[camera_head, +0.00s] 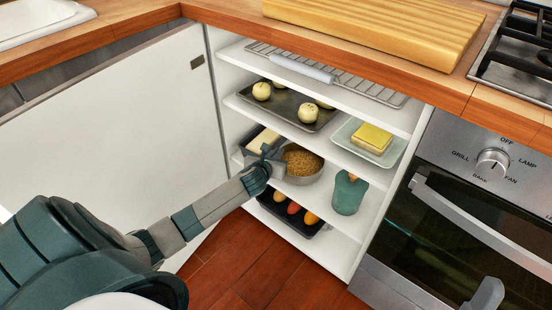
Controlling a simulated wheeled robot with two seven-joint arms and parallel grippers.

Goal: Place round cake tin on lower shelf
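A rectangular tin (262,140) is behind the gripper. A dark tray (279,211) with round food lies below. The oven (470,220) stands right.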

